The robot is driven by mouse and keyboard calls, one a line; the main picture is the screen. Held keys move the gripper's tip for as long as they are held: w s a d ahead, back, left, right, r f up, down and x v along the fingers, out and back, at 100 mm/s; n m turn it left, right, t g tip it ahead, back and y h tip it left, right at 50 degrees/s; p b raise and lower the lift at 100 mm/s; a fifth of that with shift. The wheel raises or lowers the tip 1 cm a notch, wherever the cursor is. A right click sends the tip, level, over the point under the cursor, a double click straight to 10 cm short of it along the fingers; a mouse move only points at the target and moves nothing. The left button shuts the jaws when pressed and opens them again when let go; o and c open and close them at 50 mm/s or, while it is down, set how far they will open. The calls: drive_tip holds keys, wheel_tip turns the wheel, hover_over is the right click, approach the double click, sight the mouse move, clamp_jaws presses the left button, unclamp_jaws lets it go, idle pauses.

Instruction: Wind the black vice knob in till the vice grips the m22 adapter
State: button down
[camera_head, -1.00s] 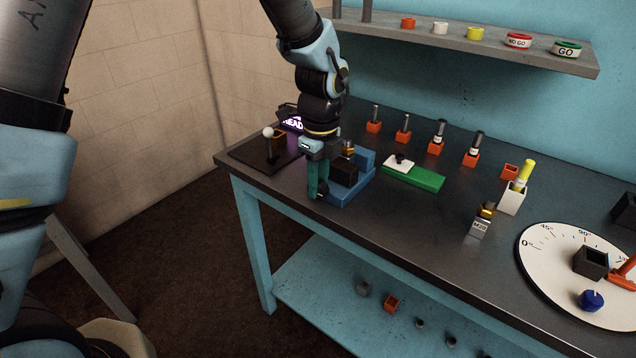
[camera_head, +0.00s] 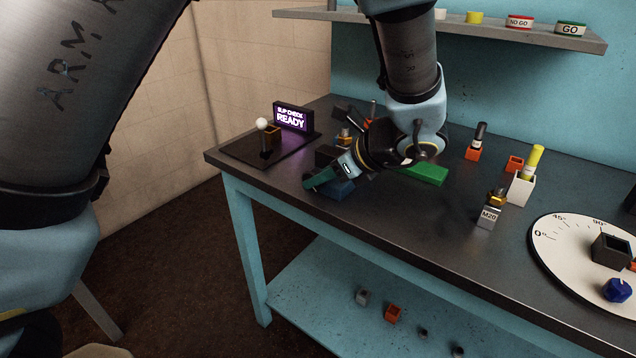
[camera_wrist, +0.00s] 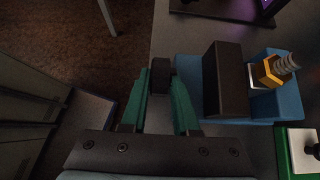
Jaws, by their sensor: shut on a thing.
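The vice has a blue body (camera_wrist: 290,103) and a dark sliding jaw (camera_wrist: 224,80). Its black knob (camera_wrist: 160,76) is between the green fingertips of my gripper (camera_wrist: 161,88), which is shut on it. In the head view my gripper (camera_head: 322,179) lies tilted low at the vice's front left, and the arm hides much of the vice (camera_head: 340,190). The m22 adapter (camera_wrist: 268,73), a brass hex with a grey threaded end, sits right of the dark jaw. Its top also shows in the head view (camera_head: 344,137). I cannot tell whether the jaw touches it.
A green block (camera_head: 427,174) lies right of the vice. The M20 block (camera_head: 489,217) and round dial (camera_head: 560,245) are further right. The bench front middle is clear.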

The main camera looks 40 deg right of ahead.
drive_tip(key=shift+s+d+f+t+y+b, duration=0.1)
drive_tip(key=shift+t+y+b, duration=0.1)
drive_tip(key=shift+t, duration=0.4)
drive_tip(key=shift+f+t+y+b, duration=0.1)
drive_tip(key=shift+t+b, duration=0.05)
drive_tip(key=shift+t, duration=0.45)
drive_tip(key=c, duration=0.7)
unclamp_jaws()
drive_tip(key=shift+o, duration=0.2)
drive_tip(key=shift+s, duration=0.15)
drive_tip(key=b+v, duration=0.2)
drive_tip(key=v, duration=0.8)
drive_tip(key=shift+s, duration=0.3)
